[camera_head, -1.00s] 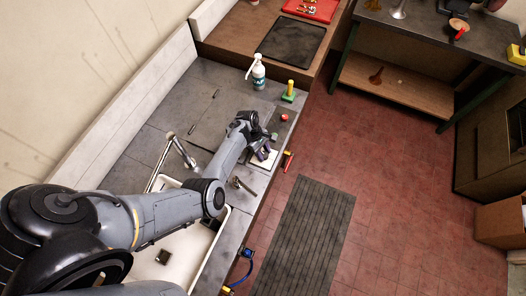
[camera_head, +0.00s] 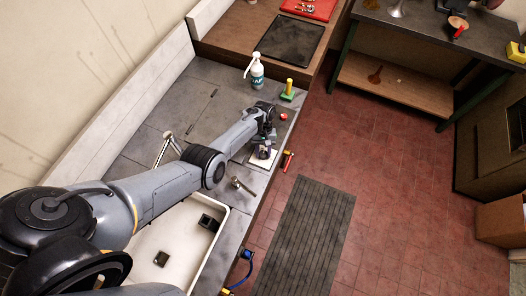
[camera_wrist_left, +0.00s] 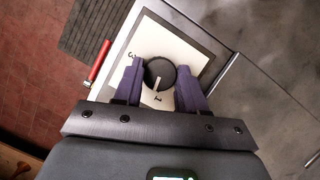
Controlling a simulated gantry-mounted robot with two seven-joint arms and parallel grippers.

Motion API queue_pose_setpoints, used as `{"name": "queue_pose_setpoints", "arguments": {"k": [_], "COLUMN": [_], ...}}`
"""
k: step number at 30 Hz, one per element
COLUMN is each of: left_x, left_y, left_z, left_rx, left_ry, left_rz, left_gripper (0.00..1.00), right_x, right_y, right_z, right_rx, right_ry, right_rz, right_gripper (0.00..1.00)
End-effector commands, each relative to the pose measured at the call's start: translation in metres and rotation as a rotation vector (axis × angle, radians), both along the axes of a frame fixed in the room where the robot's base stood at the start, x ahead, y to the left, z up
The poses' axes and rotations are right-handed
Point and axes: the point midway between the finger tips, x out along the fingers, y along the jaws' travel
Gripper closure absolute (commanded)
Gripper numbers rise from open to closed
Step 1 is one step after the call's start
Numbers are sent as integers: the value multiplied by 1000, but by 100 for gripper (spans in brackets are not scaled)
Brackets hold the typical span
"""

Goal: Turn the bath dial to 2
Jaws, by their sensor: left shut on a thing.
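The bath dial (camera_wrist_left: 159,72) is a round black knob with a pale pointer line, on a white plate (camera_wrist_left: 190,48) with a dark border. A "3" and a "1" show on the plate. The pointer line points down in the wrist view, toward the "1". My left gripper (camera_wrist_left: 157,70) has its purple fingers on either side of the dial and is shut on it. In the head view my left gripper (camera_head: 265,150) is over the white plate (camera_head: 257,161) near the counter's front edge and mostly hides the dial. My right gripper is not in view.
A red handle (camera_head: 288,158) sits at the counter edge beside the plate. A spray bottle (camera_head: 257,74), a yellow-and-green tool (camera_head: 289,90) and a small red item (camera_head: 284,117) stand further back. A white basin (camera_head: 180,236) lies nearer. A dark mat (camera_head: 305,235) covers the floor.

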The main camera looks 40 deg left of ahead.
Motion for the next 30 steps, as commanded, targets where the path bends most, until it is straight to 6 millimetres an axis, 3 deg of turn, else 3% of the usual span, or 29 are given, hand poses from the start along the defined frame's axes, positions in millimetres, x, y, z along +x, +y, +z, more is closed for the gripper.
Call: {"name": "queue_pose_setpoints", "arguments": {"k": [15, 30], "left_x": [1, 1], "left_y": [-2, -4], "left_z": [0, 0], "left_rx": [0, 0], "left_ry": [2, 1], "left_rz": [-467, -692], "left_gripper": [90, 90], "right_x": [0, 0], "right_y": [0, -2], "right_z": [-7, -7], "right_rx": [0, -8], "right_ry": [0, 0], "right_rz": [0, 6], "right_gripper": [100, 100]}}
